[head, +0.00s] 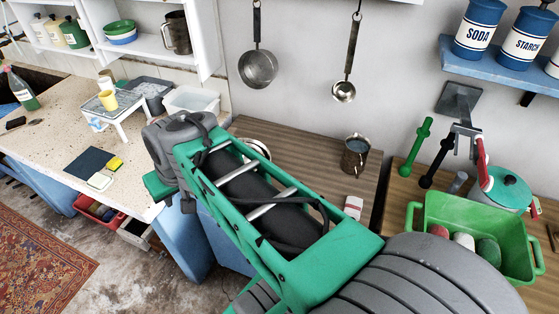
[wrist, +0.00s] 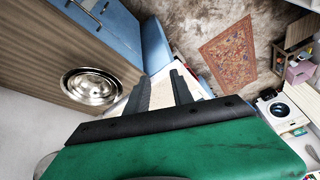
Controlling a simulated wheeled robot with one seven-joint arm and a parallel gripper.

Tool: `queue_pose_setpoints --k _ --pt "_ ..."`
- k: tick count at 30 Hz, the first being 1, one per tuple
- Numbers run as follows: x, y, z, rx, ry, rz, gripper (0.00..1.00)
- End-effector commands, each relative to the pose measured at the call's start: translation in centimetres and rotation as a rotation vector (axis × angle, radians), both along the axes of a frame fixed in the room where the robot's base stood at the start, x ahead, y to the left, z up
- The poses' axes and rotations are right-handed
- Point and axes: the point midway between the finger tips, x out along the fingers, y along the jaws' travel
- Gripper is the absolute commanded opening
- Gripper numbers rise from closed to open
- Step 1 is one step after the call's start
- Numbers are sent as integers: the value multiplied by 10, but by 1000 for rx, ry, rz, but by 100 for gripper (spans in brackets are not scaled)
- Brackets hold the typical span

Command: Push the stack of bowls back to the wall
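A stack of shiny metal bowls (wrist: 91,87) sits on the brown wooden counter (wrist: 50,50), near its edge in the wrist view. In the head view only a strip of the bowls' rim (head: 257,148) shows behind my green arm. My gripper (wrist: 160,76) has its two dark fingers apart with nothing between them. It is beside the bowls, to their right in the wrist view, and not touching them. In the head view my gripper is hidden behind my arm. The pale wall (head: 300,100) rises behind the wooden counter.
A metal mug (head: 355,155) and a red-and-white item (head: 353,207) stand on the counter right of the bowls. A ladle (head: 345,90) and a pan (head: 258,69) hang above. A green tub (head: 470,225) is further right. A speckled counter (head: 55,120) with a small white stand (head: 118,110) lies left.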

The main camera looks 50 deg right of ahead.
Motion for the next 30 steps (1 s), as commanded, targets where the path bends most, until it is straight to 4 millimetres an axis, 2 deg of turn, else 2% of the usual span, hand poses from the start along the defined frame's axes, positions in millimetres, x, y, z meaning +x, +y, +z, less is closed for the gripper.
queue_pose_setpoints --k 1,2,3,5,6,9,12,13,15,18,30 --pt "13 -34 -22 36 2 -102 28" --pt "21 -55 -31 61 -8 -162 28" --pt "30 -86 -44 99 -22 -245 28" --pt "37 -133 -63 155 -55 -368 28" --pt "37 -164 -76 194 -79 -445 28" --pt "26 -238 -107 284 -150 -631 28" --pt "5 -295 -132 358 -223 -780 28" --pt "-1 -308 -138 375 -240 -815 28" --pt "-14 -330 -147 405 -276 -878 28" --pt "-23 -346 -152 426 -305 -920 28" --pt "-22 -348 -156 430 -308 -925 28"
